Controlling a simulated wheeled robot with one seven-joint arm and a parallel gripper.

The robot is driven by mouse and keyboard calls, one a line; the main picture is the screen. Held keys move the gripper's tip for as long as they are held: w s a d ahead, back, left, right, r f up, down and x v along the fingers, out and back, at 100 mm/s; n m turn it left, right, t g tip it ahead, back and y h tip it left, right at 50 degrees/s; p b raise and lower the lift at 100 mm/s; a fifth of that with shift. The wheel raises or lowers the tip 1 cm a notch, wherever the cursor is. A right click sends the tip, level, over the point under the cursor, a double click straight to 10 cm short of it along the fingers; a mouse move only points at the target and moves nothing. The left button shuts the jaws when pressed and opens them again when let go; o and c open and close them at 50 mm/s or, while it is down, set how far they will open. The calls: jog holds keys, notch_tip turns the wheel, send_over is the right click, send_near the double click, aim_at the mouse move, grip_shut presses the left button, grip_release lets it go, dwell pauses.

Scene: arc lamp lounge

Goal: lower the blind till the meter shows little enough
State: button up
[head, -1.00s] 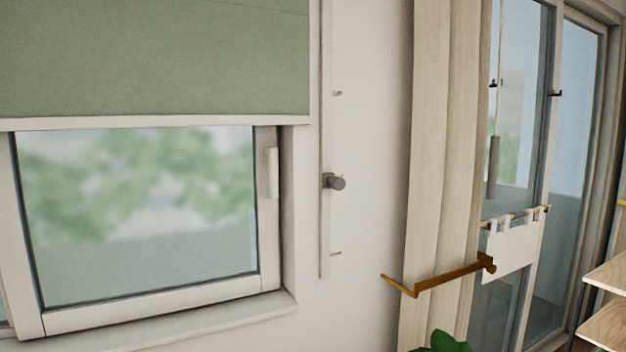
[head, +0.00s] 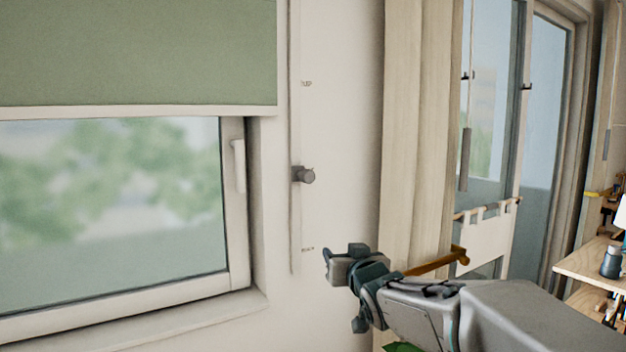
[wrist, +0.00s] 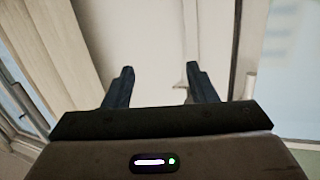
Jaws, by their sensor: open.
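The green blind (head: 140,50) covers the upper part of the window in the head view, and its pale bottom bar (head: 140,112) hangs level above the bare glass. Right of the window, a grey knob (head: 303,174) sits on a narrow vertical rail (head: 295,130), between an upper and a lower small mark. My gripper (head: 340,265) is below and right of the knob, apart from it in the picture. In the wrist view, its two fingers (wrist: 160,72) are spread and empty, with pale wall beyond. I cannot make out a meter in either view.
A beige curtain (head: 415,120) hangs right of the rail. An orange-brown bracket (head: 440,262) shows partly behind my arm. A glazed door (head: 490,150) and wooden shelves (head: 590,262) stand farther right. The wall around the knob is clear.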

aim_at(305, 170)
jog(key=w+a+r+n+t+y, duration=0.1)
jog(key=a+r+t+y, duration=0.15)
jog(key=r, duration=0.25)
jog(key=w+a+r+t+y, duration=0.1)
jog(key=w+r+y, duration=0.15)
jog(key=r, duration=0.25)
jog(key=shift+y, duration=0.3)
jog(key=p+x, duration=0.4)
jog(key=x, duration=0.8)
jog(key=shift+w+a+r, duration=0.2)
jog(key=shift+a, duration=0.1)
